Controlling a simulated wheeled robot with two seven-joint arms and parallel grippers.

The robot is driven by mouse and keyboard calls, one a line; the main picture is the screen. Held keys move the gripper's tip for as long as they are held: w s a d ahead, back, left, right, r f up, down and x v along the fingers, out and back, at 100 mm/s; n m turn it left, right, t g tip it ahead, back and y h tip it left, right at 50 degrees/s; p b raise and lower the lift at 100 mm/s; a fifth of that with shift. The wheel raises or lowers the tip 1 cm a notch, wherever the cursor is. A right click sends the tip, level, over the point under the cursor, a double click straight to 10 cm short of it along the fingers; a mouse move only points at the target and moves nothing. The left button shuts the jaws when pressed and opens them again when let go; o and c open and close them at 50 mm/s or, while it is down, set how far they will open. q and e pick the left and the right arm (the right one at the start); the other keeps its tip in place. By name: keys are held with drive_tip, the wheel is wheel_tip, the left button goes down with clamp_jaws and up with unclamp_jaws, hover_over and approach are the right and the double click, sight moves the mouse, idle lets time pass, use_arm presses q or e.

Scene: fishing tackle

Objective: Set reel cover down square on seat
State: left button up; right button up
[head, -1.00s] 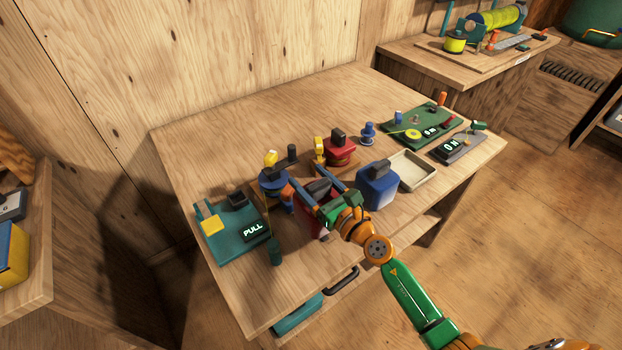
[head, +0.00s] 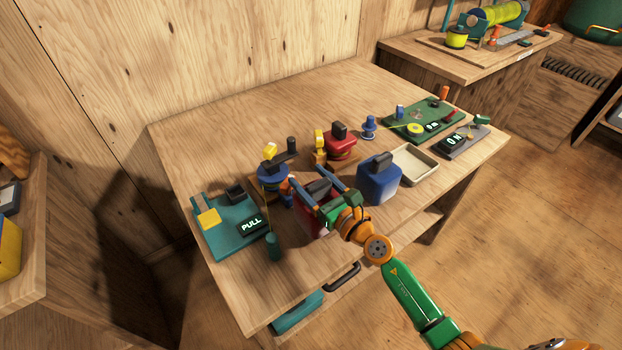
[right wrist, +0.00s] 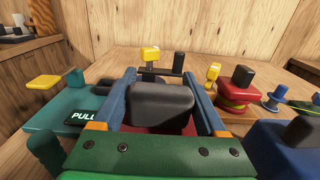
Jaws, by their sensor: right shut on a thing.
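My right gripper (head: 327,187) is shut on the black handle (right wrist: 162,103) of a red reel cover (head: 310,222). In the right wrist view the handle sits between the two blue fingers, with a little red cover (right wrist: 150,130) showing below it. The cover is at the table's front, just in front of a blue reel (head: 272,178). Its underside is hidden, so I cannot tell whether it touches the table, and the seat beneath it cannot be made out. My left gripper is not in view.
A teal PULL board (head: 228,235) lies to the left. A blue block with a black handle (head: 378,187) stands close on the right, beside a cream tray (head: 415,166). A red reel (head: 341,147) stands behind. Bare table lies at the back left.

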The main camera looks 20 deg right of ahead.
sight(322, 199)
drive_tip(key=shift+f+b, duration=1.2)
drive_tip(key=shift+f, duration=0.15)
drive_tip(key=o, duration=1.3)
drive_tip(key=v, duration=0.7)
drive_tip(key=shift+s+b, duration=0.15)
drive_tip(key=shift+b, duration=0.15)
drive_tip(key=shift+r, duration=0.1)
